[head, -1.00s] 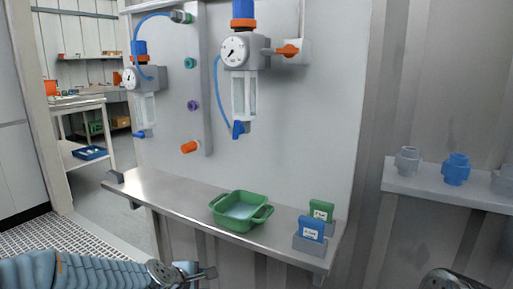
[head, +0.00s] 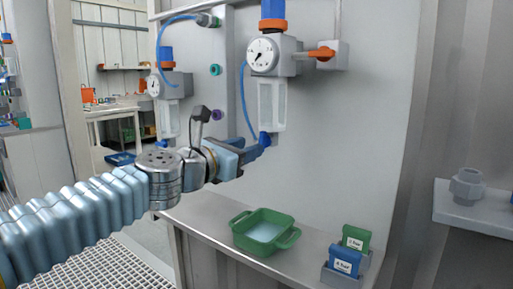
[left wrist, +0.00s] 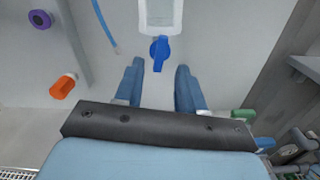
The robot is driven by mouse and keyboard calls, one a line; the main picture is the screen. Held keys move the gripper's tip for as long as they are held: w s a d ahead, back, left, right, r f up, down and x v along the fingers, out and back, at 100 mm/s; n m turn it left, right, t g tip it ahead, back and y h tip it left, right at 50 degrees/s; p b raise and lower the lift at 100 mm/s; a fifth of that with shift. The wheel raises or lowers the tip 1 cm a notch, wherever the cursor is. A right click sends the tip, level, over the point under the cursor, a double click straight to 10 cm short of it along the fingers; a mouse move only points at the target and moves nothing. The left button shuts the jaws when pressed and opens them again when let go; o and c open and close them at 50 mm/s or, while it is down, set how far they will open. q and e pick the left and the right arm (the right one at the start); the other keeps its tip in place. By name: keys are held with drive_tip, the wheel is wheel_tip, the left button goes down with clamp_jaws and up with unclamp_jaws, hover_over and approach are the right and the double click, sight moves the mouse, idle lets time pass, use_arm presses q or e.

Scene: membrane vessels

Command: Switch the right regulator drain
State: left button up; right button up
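The right regulator (head: 263,55) hangs on the grey wall panel, with a round white gauge, a blue and orange top and a clear bowl (head: 271,105). Its blue drain (head: 265,137) is at the bottom of the bowl, partly hidden by my gripper in the head view. In the left wrist view the drain (left wrist: 160,50) points down toward my gripper. My left gripper (left wrist: 159,68) is open, its blue fingers on either side of the drain's lower end with gaps on both sides. It also shows in the head view (head: 255,151). My right gripper is out of view.
A left regulator (head: 168,90) hangs behind my left wrist. Below, a metal shelf (head: 200,210) carries a green tray (head: 263,232) with green (head: 356,238) and blue (head: 345,261) cards at its right. An orange lever (head: 322,53) sits beside the right regulator.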

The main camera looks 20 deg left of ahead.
sight(263, 141)
use_arm(q)
drive_tip(key=shift+x, duration=2.15)
clamp_jaws()
